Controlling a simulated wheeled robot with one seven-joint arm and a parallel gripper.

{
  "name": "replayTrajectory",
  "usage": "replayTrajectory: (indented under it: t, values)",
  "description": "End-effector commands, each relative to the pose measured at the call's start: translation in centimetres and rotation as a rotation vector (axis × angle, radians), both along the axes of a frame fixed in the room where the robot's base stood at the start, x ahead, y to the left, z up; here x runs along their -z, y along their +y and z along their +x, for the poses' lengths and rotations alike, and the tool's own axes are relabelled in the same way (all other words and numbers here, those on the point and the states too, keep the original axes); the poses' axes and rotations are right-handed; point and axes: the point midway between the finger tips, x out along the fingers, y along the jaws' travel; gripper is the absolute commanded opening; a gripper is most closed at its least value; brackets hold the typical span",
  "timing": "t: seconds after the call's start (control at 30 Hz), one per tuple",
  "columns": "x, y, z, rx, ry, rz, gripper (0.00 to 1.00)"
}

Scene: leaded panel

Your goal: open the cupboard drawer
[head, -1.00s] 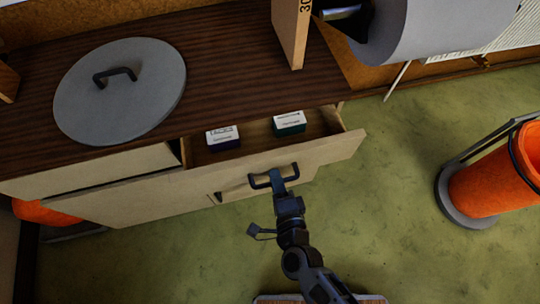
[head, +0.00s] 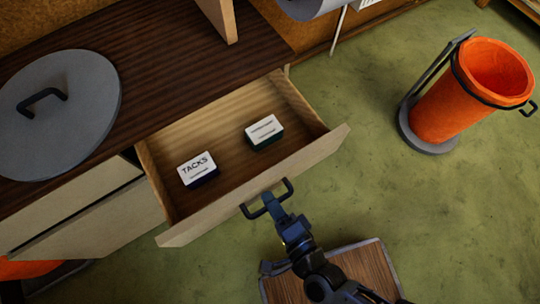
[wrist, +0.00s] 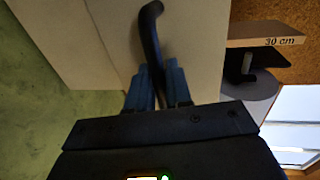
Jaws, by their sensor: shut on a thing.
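The cupboard drawer (head: 260,190) stands well out from the cupboard, its inside in plain view in the head view. Its dark bar handle (head: 288,188) is on the pale drawer front. My gripper (head: 273,205) is shut on this handle. In the wrist view, the blue fingers (wrist: 158,85) sit on either side of the dark handle (wrist: 151,38). Inside the drawer lie a white-topped box marked TACKS (head: 198,168) and a white-topped box with a dark green side (head: 264,131).
A round grey lid (head: 75,130) lies on the dark wooden cupboard top (head: 170,75). An orange bin (head: 465,95) stands on the green floor at right. A wood-topped, grey-edged thing (head: 350,262) is low in front. Floor between drawer and bin is clear.

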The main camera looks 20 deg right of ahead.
Motion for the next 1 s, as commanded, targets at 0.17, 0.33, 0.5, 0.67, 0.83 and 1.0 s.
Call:
replayTrajectory:
  t: [0.17, 0.33, 0.5, 0.67, 0.83, 1.0]
  values:
    - [0.1, -0.1, 0.0, 0.001, 0.002, -0.001, 0.00]
    - [0.1, 0.0, 0.0, 0.001, 0.001, 0.000, 0.35]
    - [0.0, 0.0, 0.0, 0.000, 0.001, -0.001, 0.35]
    - [0.0, -0.2, -0.7, 0.000, 0.001, -0.001, 0.35]
    - [-0.4, -0.9, -3.1, 0.000, 0.003, -0.002, 0.35]
    - [-1.0, -1.6, -5.6, 0.000, 0.002, -0.003, 0.35]
